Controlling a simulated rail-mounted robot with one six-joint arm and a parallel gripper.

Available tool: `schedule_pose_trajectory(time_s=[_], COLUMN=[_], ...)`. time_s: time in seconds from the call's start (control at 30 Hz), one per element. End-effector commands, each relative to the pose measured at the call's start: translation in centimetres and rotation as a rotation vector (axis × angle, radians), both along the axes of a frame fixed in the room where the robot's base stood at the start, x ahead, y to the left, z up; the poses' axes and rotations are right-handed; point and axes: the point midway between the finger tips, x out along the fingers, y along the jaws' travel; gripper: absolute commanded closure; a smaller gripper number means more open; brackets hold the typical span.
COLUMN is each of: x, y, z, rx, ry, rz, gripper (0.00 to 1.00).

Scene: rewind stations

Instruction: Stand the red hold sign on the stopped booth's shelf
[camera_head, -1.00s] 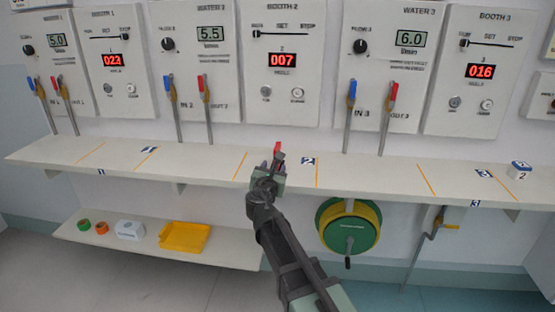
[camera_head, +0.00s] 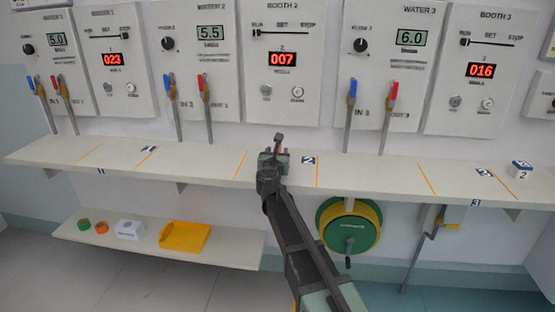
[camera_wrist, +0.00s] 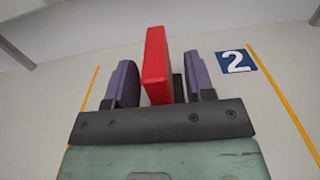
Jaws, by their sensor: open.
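The red hold sign (camera_wrist: 157,66) shows in the wrist view as a red slab on the shelf, between my gripper's two purple fingers. The fingers are apart, with a gap on the sign's right and a narrower one on its left. In the head view my gripper (camera_head: 273,157) is at the shelf (camera_head: 215,162) below booth 2, left of the number 2 label (camera_head: 308,161); the sign is hard to make out there. Booth 1's slider (camera_head: 125,36) is at its right, STOP end. The sliders of booth 2 (camera_head: 257,33) and booth 3 (camera_head: 467,42) are at the left.
A green and yellow reel (camera_head: 350,227) hangs below the main shelf. A blue and white block (camera_head: 521,169) stands at the right. Hose valves rise behind the shelf.

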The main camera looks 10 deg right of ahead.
Motion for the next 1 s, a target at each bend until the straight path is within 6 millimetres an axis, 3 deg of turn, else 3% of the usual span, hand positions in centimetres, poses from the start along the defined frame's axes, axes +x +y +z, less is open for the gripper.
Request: schedule_pose_trajectory(time_s=[0.23,0.53,0.83,1.0], x=[0.5,0.4,0.4,0.4], y=[-0.2,-0.2,-0.2,-0.2], z=[0.0,0.0,0.1,1.2], rx=[0.000,0.000,0.000,0.000], ry=[0.000,0.000,0.000,0.000], rz=[0.000,0.000,0.000,0.000], gripper=[0.53,0.99,1.00,1.00])
